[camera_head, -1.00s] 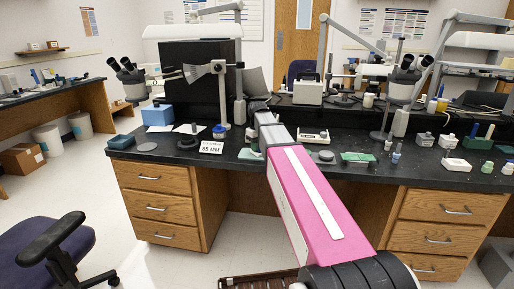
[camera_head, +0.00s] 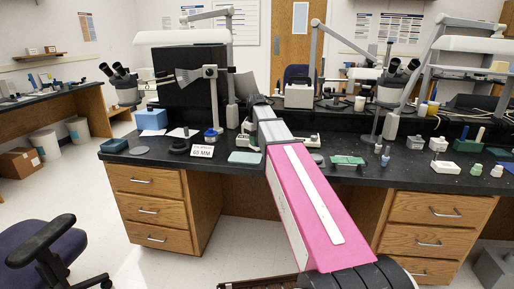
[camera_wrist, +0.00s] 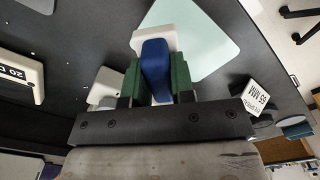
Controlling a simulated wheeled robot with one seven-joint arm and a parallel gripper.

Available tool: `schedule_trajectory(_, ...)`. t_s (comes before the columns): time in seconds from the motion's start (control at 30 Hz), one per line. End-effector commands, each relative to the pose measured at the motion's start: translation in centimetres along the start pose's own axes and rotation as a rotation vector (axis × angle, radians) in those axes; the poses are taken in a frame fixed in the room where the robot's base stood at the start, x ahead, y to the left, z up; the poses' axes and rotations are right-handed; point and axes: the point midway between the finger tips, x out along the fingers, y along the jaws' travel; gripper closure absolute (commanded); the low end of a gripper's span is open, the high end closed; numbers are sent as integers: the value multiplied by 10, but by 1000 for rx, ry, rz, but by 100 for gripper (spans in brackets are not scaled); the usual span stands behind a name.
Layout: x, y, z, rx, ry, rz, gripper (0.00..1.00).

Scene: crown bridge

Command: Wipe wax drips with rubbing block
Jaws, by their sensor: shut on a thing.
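In the wrist view my gripper (camera_wrist: 156,82) is shut on the rubbing block (camera_wrist: 155,62), by its dark blue upright grip between two green fingers. The block's pale base (camera_wrist: 152,34) shows beyond the fingers. It overlaps the left edge of a pale green mat (camera_wrist: 208,48), also seen on the counter in the head view (camera_head: 245,157). I cannot tell whether the base touches the mat or hangs above it. In the head view my arm hides the gripper and block. I cannot make out wax drips for certain; small pale specks dot the dark counter.
A "65 MM" sign (camera_head: 202,151) and a dark round stand (camera_head: 179,146) are left of the mat. A green tray (camera_head: 347,160) and small bottles (camera_head: 385,157) are to the right. Microscopes and lamps stand behind. A chair (camera_head: 48,250) is at front left.

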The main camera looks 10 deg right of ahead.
Motion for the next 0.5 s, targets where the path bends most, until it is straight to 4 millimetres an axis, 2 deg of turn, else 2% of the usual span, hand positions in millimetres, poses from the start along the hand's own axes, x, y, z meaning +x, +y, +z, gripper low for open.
schedule_trajectory(0.23, -23, 1, -9, 2, 1, 0, 99)
schedule_trajectory(0.5, -29, 1, -10, 2, 0, 0, 99)
